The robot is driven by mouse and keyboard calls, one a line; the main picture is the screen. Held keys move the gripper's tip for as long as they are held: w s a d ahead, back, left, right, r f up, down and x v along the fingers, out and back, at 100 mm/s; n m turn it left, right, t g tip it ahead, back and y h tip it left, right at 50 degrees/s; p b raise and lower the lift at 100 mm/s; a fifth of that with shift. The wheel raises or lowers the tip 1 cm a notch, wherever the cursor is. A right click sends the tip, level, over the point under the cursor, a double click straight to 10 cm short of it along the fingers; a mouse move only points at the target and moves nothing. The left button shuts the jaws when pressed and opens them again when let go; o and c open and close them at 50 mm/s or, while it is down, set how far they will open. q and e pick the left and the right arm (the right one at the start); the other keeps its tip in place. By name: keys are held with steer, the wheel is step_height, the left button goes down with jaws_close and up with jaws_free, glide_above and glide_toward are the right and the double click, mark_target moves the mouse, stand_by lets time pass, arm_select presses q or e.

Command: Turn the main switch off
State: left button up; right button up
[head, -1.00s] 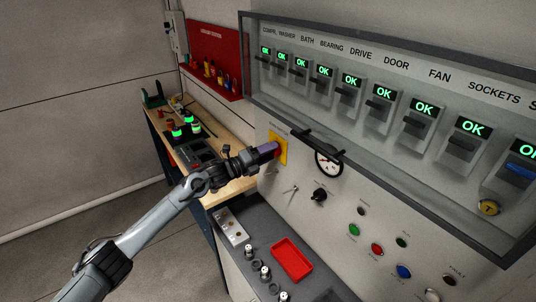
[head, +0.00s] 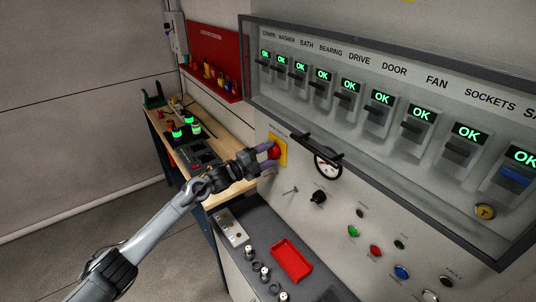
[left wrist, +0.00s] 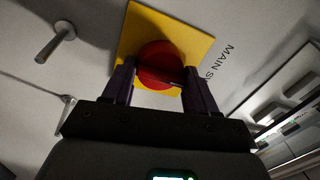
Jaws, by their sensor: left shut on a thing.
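The main switch is a round red knob (head: 274,152) on a yellow square plate (head: 284,146) on the grey panel. In the left wrist view the red knob (left wrist: 160,62) sits between two dark purple fingers, with the yellow plate (left wrist: 196,38) behind it and the partly covered lettering "MAIN S…" at its right. My left gripper (head: 268,159) is at the plate, shut on the knob with one finger on each side. A dark bar across the knob's face is partly visible. My right gripper is in neither view.
A red tray (head: 291,262) lies on the grey ledge. The wooden bench (head: 158,125) stands at left. Breaker displays read OK.

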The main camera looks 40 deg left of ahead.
arm_select(q)
steer(key=shift+f, duration=0.3)
steer(key=o, duration=0.9)
steer(key=shift+o, duration=0.6)
steer(key=shift+r, duration=0.2)
steer(key=shift+s, duration=0.15)
steer(key=b+v, duration=0.1)
steer(key=v, duration=0.9)
steer(key=shift+s, duration=0.25)
steer(key=shift+a+f, duration=0.15)
